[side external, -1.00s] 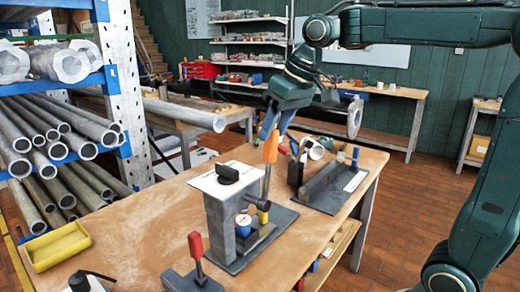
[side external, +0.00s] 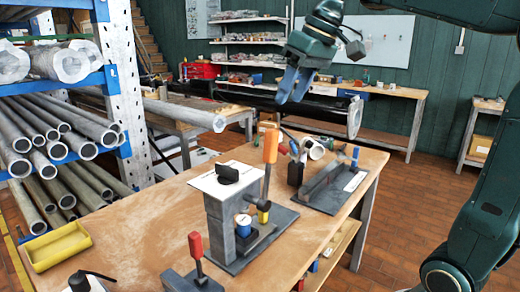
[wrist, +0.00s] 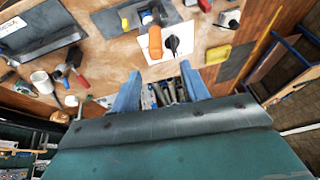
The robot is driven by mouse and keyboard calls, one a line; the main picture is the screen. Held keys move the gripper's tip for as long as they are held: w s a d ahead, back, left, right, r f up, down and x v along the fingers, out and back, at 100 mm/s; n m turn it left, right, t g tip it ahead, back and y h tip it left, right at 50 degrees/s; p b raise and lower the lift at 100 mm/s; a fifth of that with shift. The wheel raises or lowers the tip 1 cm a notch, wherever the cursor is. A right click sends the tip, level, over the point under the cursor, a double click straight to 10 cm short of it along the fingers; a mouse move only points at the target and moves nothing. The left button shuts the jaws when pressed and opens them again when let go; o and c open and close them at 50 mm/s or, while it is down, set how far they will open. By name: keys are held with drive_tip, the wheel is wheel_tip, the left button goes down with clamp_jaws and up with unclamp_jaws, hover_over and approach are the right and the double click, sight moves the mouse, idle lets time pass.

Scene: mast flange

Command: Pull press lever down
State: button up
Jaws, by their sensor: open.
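The press (side external: 215,210) stands on the workbench, a grey column with a white top plate and a black knob. Its lever has an orange handle (side external: 270,146) on a grey rod and stands nearly upright at the press's right side. The orange handle also shows in the wrist view (wrist: 155,42), ahead of the fingers. My gripper (side external: 292,100) is open and empty, above and apart from the handle, with its blue fingers pointing down. The wrist view shows nothing gripped between the fingers (wrist: 160,88).
A red-handled lever (side external: 195,246) stands at the bench's front. A dark angled fixture (side external: 325,185), a white mug (side external: 316,151) and hand tools lie right of the press. A yellow bin (side external: 58,246) is at left, beside a pipe rack (side external: 115,90). The bench's left middle is largely clear.

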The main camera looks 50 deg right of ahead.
drive_tip(key=shift+t+h, duration=0.4)
drive_tip(key=shift+h, duration=0.1)
drive_tip(key=shift+w+a+r, duration=0.1)
drive_tip(key=shift+w+a, duration=0.7)
drive_tip(key=shift+w, duration=0.25)
drive_tip(key=shift+w+a+r, duration=0.1)
drive_tip(key=shift+w+a, duration=0.65)
drive_tip(key=shift+w, duration=0.25)
drive_tip(key=shift+w+a, duration=0.1)
drive_tip(key=shift+a, duration=0.35)
drive_tip(key=shift+a+f+h, duration=0.1)
drive_tip(key=shift+a+h, duration=0.2)
drive_tip(key=shift+a, duration=0.15)
drive_tip(key=shift+s+a, duration=0.15)
drive_tip(key=shift+s, duration=0.1)
drive_tip(key=shift+n+g+h, duration=0.3)
drive_tip(key=shift+h, duration=0.5)
drive_tip(key=shift+s+a+f, duration=0.15)
drive_tip(key=shift+s+a, duration=0.25)
drive_tip(key=shift+s, duration=0.25)
drive_tip(key=shift+s+a+f, duration=0.15)
drive_tip(key=shift+s+a, duration=0.25)
drive_tip(key=shift+s, duration=0.3)
drive_tip(key=shift+s+a+f, duration=0.15)
drive_tip(key=shift+s+a, duration=0.25)
drive_tip(key=shift+s, duration=0.25)
